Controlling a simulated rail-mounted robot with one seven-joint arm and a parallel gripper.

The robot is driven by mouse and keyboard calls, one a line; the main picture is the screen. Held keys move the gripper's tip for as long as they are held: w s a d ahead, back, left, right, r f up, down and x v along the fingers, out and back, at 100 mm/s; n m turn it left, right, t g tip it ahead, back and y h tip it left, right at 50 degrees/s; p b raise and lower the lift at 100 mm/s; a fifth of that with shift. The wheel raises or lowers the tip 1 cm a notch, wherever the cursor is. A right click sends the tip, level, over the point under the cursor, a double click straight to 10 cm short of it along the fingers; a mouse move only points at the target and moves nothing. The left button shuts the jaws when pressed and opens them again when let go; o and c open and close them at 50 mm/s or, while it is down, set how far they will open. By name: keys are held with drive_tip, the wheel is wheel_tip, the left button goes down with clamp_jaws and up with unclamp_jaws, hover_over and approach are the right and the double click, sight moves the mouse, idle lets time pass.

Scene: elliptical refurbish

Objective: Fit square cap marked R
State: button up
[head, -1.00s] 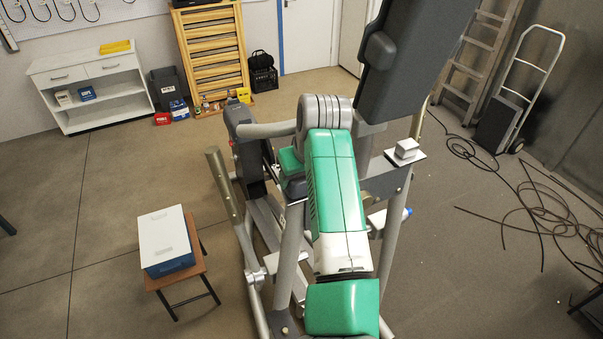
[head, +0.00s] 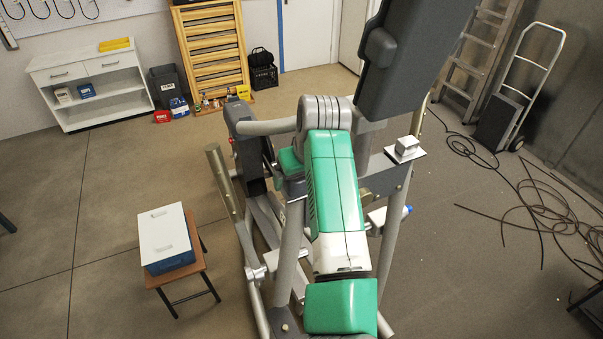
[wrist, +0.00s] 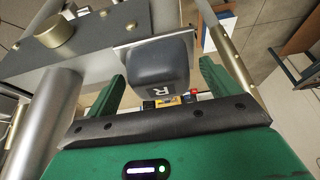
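The dark grey square cap (wrist: 161,72) shows in the wrist view with a white R on its near face, upside down in the picture. It sits against a pale metal plate (wrist: 122,38). My gripper (wrist: 164,72) has one green finger on each side of the cap. Narrow gaps show beside it, so the fingers look open and not closed on it. In the head view my green arm reaches over the elliptical machine (head: 291,225); the fingertips and the R cap cannot be made out there. A silver square block (head: 407,145) sits on a pale plate on the machine's right side.
The machine's dark console (head: 405,65) rises close to my arm. A metal lever (head: 226,190) stands at the left. A small brown table (head: 205,267) holds a blue box with a white lid (head: 165,238). Cables (head: 545,205) lie on the right floor.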

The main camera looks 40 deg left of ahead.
drive_tip(key=shift+r, duration=0.1)
drive_tip(key=b+v, duration=0.2)
drive_tip(key=v, duration=0.5)
drive_tip(key=shift+d+r, duration=0.15)
drive_tip(key=shift+r, duration=0.15)
